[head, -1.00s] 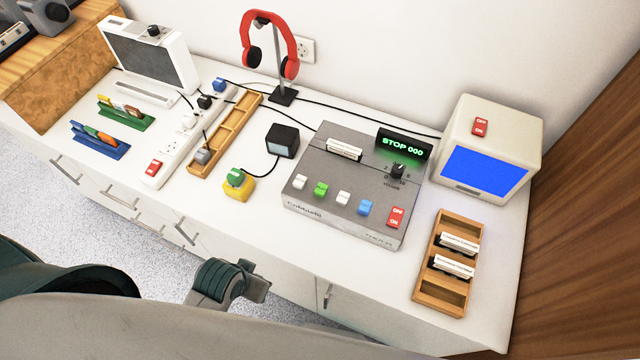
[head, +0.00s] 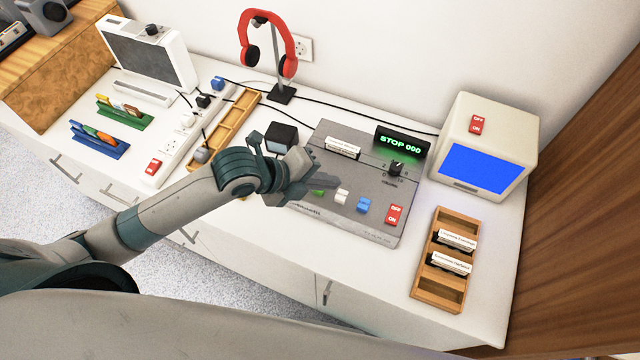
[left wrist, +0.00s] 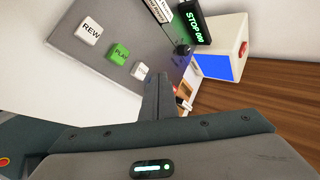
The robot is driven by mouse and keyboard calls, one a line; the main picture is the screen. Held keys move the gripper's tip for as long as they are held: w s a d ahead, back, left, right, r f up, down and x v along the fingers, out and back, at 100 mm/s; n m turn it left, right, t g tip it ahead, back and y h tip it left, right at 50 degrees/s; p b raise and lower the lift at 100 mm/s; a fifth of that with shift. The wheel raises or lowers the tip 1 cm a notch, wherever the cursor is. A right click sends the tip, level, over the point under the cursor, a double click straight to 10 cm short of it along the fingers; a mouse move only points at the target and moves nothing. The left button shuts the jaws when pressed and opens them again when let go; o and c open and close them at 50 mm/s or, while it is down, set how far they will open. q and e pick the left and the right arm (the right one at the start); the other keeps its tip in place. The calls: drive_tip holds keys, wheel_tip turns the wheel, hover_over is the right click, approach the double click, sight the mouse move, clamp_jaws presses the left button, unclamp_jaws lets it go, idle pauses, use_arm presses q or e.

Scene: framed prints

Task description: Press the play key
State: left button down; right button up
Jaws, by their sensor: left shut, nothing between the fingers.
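The grey cassette deck (head: 376,226) lies on the white cabinet top. Its display (head: 402,144) reads STOP 000. The green play key (head: 318,193) shows just beyond my left gripper's fingers, and it reads PLAY in the left wrist view (left wrist: 119,54). The REW key (left wrist: 90,30) is beside it; in the head view my gripper hides that key. A white key (head: 342,197) and a blue key (head: 363,205) follow to the right. My left gripper (head: 325,183) is shut and empty, over the deck's left part near the play key. Contact with the key cannot be told. My right gripper is not in view.
A red switch (head: 394,214) sits at the deck's right end. A wooden tray (head: 424,291) with cassettes and a monitor (head: 492,150) stand to the right. A small dark cube (head: 282,136) and red headphones (head: 292,62) stand behind my left arm.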

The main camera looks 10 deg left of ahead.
use_arm(q)
drive_tip(key=w+a+r+m+g, duration=0.1)
drive_tip(key=r+m, duration=0.4)
drive_tip(key=m, duration=0.5)
drive_tip(key=shift+w+a+m, duration=0.4)
drive_tip(key=shift+w+a, duration=0.4)
drive_tip(key=shift+a, duration=0.55)
drive_tip(key=shift+f+h, duration=0.15)
drive_tip(key=shift+h, duration=0.15)
wheel_tip(320, 180, down, 7)
drive_tip(key=b, duration=0.5)
drive_tip(key=shift+f+b, duration=0.8)
drive_tip(key=shift+f, duration=0.4)
